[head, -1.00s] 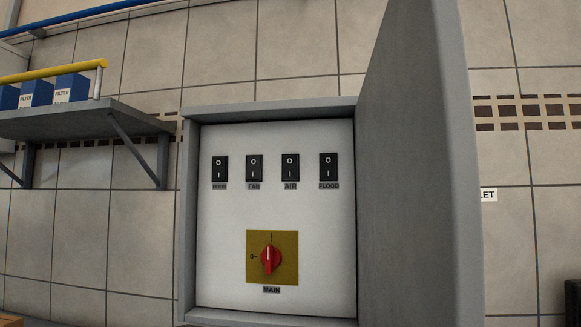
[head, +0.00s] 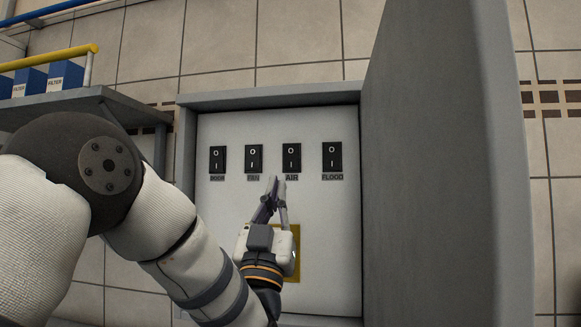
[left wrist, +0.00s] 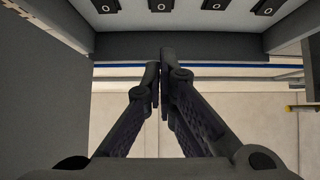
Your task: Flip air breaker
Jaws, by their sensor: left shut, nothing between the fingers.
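The AIR breaker (head: 291,157) is a black rocker switch, third from the left in a row on the white panel (head: 225,240). My left gripper (head: 275,180) is shut and empty. In the head view its fingertips point up, just below and left of the AIR breaker, by its label. I cannot tell whether they touch the panel. In the left wrist view the shut fingers (left wrist: 160,68) point toward the row of switches at the top edge, where a switch that looks like the AIR breaker (left wrist: 160,5) shows above the tips. My right gripper is not in view.
The FAN breaker (head: 254,158) and FLOOD breaker (head: 332,160) flank the AIR breaker. My arm hides most of the yellow MAIN switch plate (head: 294,270). The open cabinet door (head: 425,190) stands at the right. A shelf (head: 85,100) with blue filter boxes is at the left.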

